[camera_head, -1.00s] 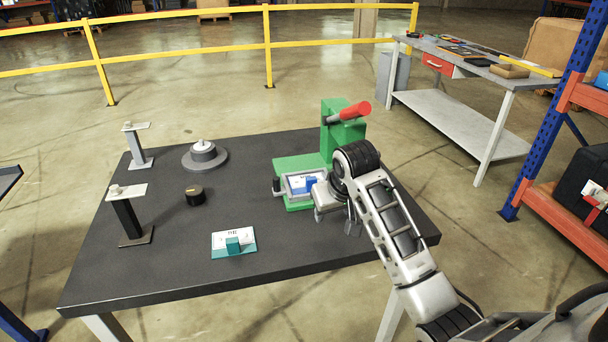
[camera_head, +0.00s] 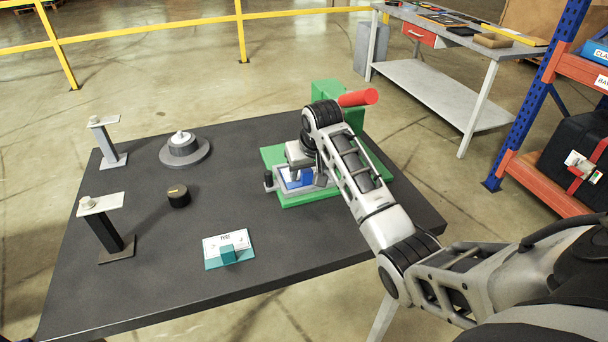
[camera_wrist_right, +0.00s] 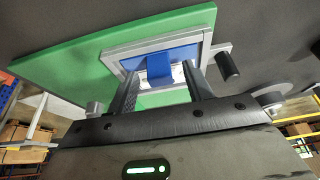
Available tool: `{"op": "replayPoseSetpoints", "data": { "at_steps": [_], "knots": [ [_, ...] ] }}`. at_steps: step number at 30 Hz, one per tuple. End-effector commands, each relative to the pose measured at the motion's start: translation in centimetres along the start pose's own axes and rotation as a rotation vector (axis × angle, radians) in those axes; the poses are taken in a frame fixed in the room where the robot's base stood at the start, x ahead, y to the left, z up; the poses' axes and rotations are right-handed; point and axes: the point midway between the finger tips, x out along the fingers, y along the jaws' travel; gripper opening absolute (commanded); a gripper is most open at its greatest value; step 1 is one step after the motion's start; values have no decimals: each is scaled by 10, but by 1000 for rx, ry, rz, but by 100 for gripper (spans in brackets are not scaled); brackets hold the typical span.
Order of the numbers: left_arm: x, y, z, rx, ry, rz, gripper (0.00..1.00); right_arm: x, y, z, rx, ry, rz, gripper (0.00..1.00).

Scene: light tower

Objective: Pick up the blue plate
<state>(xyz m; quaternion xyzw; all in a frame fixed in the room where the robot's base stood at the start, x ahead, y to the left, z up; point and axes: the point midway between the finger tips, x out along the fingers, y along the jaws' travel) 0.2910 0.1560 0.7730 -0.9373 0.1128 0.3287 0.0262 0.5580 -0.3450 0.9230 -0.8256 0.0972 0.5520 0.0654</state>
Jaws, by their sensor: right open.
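The blue plate (camera_head: 285,182) sits in a grey metal frame (camera_head: 269,184) on the green press base. It also shows in the right wrist view, with a blue upright tab on the blue plate (camera_wrist_right: 152,66). My right gripper (camera_head: 300,172) is over the plate and partly hides it in the head view. In the wrist view my right gripper (camera_wrist_right: 163,80) is open, with its two fingers apart and the blue tab between them in the picture. I cannot tell whether the fingers touch it. My left gripper is not in view.
The green press (camera_head: 326,93) with a red handle (camera_head: 358,98) stands behind my right arm. A teal plate (camera_head: 228,254) with a white top, a black cylinder (camera_head: 178,196), a round grey stand (camera_head: 184,151) and two posts occupy the dark table (camera_head: 180,290).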

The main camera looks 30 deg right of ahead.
Motion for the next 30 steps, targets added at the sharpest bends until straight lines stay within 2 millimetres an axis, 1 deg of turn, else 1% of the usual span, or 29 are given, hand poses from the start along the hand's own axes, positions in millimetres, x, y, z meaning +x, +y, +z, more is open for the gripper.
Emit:
{"op": "replayPoseSetpoints", "data": {
  "at_steps": [7,8,9,11,12,13,23,26,30],
  "knots": [
    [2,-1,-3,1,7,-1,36,3,0,0,-1,0,0,51],
    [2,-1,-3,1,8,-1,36,3,0,0,-1,0,0,45],
    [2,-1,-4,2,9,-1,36,3,0,0,-1,0,0,34],
    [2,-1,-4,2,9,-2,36,3,0,0,-1,0,0,18],
    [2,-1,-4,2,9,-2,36,3,0,0,-1,0,0,6],
    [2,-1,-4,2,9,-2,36,3,0,0,-1,0,0,0],
    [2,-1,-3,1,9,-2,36,1,0,-1,0,3,0,0],
    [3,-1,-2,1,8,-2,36,-4,0,-3,0,5,0,0],
    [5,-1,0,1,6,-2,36,-18,0,-10,0,8,0,0]
  ]
}}
